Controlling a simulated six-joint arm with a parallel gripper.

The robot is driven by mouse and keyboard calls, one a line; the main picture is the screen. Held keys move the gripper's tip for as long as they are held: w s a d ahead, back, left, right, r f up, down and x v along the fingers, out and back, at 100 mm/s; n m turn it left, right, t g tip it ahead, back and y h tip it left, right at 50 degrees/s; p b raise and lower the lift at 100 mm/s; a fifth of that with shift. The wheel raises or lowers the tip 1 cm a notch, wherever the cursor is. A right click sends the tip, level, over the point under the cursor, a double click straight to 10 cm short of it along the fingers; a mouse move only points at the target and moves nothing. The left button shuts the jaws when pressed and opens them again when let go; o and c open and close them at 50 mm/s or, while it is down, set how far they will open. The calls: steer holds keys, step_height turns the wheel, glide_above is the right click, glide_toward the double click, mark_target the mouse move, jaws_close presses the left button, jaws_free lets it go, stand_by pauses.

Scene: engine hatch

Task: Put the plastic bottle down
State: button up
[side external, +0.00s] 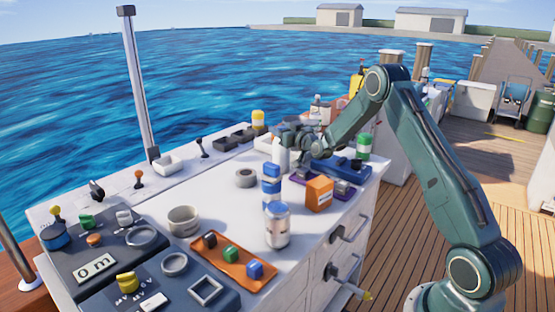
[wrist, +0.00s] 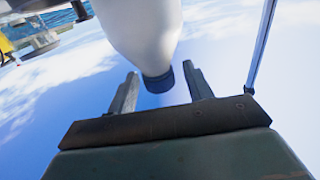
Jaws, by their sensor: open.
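A white plastic bottle (side external: 280,153) stands on the white worktop, partly hidden behind my gripper (side external: 297,140) in the side view. In the wrist view the bottle's white body (wrist: 142,30) fills the top middle, with its dark cap (wrist: 158,82) towards my gripper. The two fingers of my gripper (wrist: 163,78) are spread, one on each side of the cap. A gap shows between the cap and each finger. Whether the bottle's base rests fully on the worktop is hard to tell at this size.
A blue-and-white bottle (side external: 271,182), a silver can (side external: 278,225) and an orange box (side external: 319,194) stand close in front. An orange tray (side external: 232,262) holds small blocks. The worktop's middle left is partly clear.

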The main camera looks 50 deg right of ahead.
steer(key=v, duration=0.7)
stand_by(0.3)
steer(key=shift+r, duration=0.1)
stand_by(0.4)
steer(key=a+r+n+g+y, duration=0.25)
steer(key=a+r+y, duration=0.35)
steer(key=a, duration=0.5)
steer(key=s+a+r+n+g, duration=0.3)
steer(key=s+a+r, duration=0.2)
steer(key=s+a, duration=0.55)
steer(key=s+a+m+g, duration=0.1)
steer(key=s+a+g, duration=0.2)
steer(key=s, duration=1)
steer(key=s+a+f+m+g, duration=0.1)
steer(key=s+a+g, duration=0.2)
steer(key=s, duration=1.1)
steer(key=shift+s+a, duration=0.25)
steer(key=shift+a, duration=0.05)
